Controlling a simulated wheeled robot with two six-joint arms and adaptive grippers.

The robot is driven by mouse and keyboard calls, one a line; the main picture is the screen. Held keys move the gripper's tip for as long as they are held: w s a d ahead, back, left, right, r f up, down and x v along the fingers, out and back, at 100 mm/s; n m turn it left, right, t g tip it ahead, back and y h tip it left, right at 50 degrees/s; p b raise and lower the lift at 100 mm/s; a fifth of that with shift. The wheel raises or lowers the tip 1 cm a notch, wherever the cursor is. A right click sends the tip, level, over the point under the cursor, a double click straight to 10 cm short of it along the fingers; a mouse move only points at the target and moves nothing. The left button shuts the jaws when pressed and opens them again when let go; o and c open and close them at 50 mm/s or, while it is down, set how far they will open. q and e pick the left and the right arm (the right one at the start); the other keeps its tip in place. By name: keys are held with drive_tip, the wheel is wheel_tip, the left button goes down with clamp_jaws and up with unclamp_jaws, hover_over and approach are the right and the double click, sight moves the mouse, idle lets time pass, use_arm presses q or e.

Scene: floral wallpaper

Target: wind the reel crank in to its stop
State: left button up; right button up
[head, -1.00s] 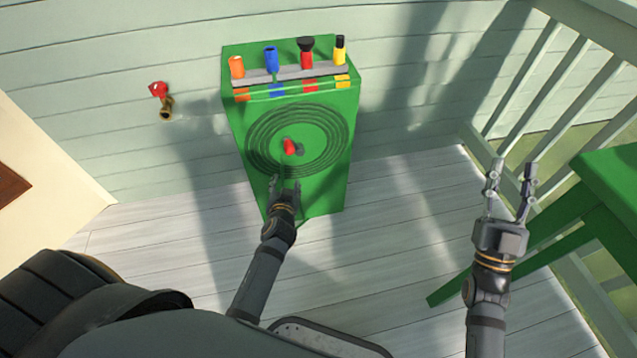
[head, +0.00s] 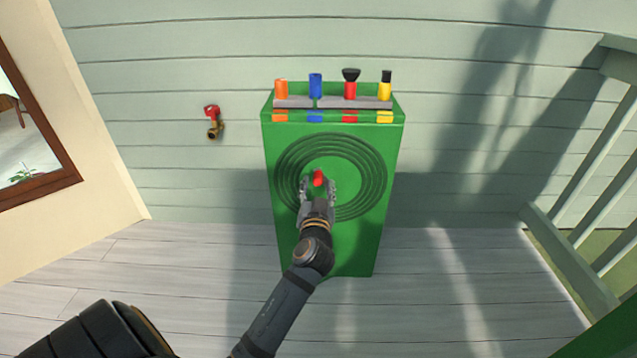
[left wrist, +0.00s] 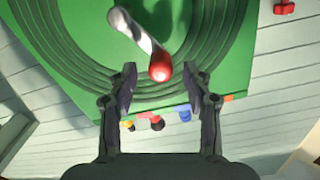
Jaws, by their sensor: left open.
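The green reel box (head: 355,245) stands against the wall with dark concentric hose rings (head: 368,160) on its front. The crank's red knob (head: 318,178) shows at the middle of the rings in the head view. In the left wrist view the red knob (left wrist: 160,67) sits at the end of a pale crank arm (left wrist: 135,32). My left gripper (head: 318,188) is open in front of the crank. Its fingers (left wrist: 160,85) stand on either side of the knob with gaps, not touching it. My right gripper is out of view.
Orange, blue, red-black and yellow nozzles (head: 315,86) stand in a grey rack on top of the box. A brass tap with a red handle (head: 213,121) is on the wall at left. A railing (head: 590,200) stands at right. The plank floor around the box looks clear.

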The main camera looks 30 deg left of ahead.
use_arm(q)
drive_tip(key=shift+b+x, duration=0.3)
drive_tip(key=shift+x, duration=1.7)
drive_tip(key=shift+c, duration=0.3)
clamp_jaws()
